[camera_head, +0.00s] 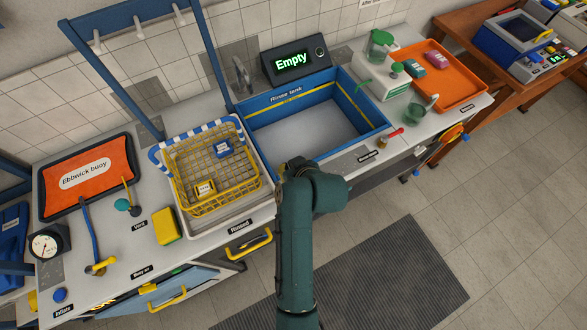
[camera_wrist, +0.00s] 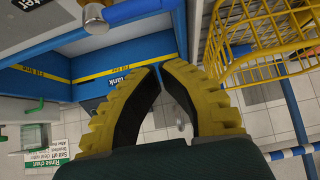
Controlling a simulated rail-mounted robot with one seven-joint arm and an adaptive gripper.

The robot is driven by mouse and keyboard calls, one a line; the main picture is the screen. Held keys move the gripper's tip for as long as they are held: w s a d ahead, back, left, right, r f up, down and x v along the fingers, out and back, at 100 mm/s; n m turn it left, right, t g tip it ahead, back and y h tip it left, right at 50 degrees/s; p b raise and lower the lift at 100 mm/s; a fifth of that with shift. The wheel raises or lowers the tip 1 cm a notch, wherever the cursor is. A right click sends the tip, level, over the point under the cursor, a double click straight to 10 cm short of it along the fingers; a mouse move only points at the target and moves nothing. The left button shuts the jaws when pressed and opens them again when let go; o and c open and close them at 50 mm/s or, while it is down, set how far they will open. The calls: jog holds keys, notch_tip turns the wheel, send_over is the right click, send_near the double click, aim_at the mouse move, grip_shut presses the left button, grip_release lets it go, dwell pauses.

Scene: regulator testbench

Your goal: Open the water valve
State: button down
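A small valve with a red lever (camera_head: 393,134) and a brass body (camera_head: 382,143) sits on the bench's front edge, right of the rinse tank (camera_head: 259,103). A label lies just left of it, too small to read surely. I cannot confirm that this is the water valve. The tank looks dry inside, and its display (camera_head: 294,63) reads "Empty". My arm's end is in front of the tank's lower left corner in the head view, hiding the gripper there. In the wrist view my gripper (camera_wrist: 161,70) has its yellow fingertips together, with nothing seen between them. The valve is clear of the gripper.
A yellow wire basket (camera_head: 213,199) stands left of the tank, and also shows in the wrist view (camera_wrist: 262,45). A blue rack (camera_head: 108,72) rises behind it. An orange tray (camera_head: 461,91) and green-and-white dispenser (camera_head: 379,85) lie right. The floor in front is open.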

jog(key=x, duration=0.5)
jog(key=shift+w, duration=0.1)
jog(key=shift+s+d+f+p, duration=0.15)
jog(key=shift+s+d+p, duration=0.15)
jog(key=shift+s, duration=0.3)
jog(key=shift+s+d+f+p, duration=0.15)
jog(key=shift+s+d+p, duration=0.15)
jog(key=shift+s, duration=0.3)
jog(key=shift+s+d+f+p, duration=0.2)
jog(key=shift+s+d+p, duration=0.1)
jog(key=shift+s, duration=0.3)
jog(key=shift+a, duration=0.1)
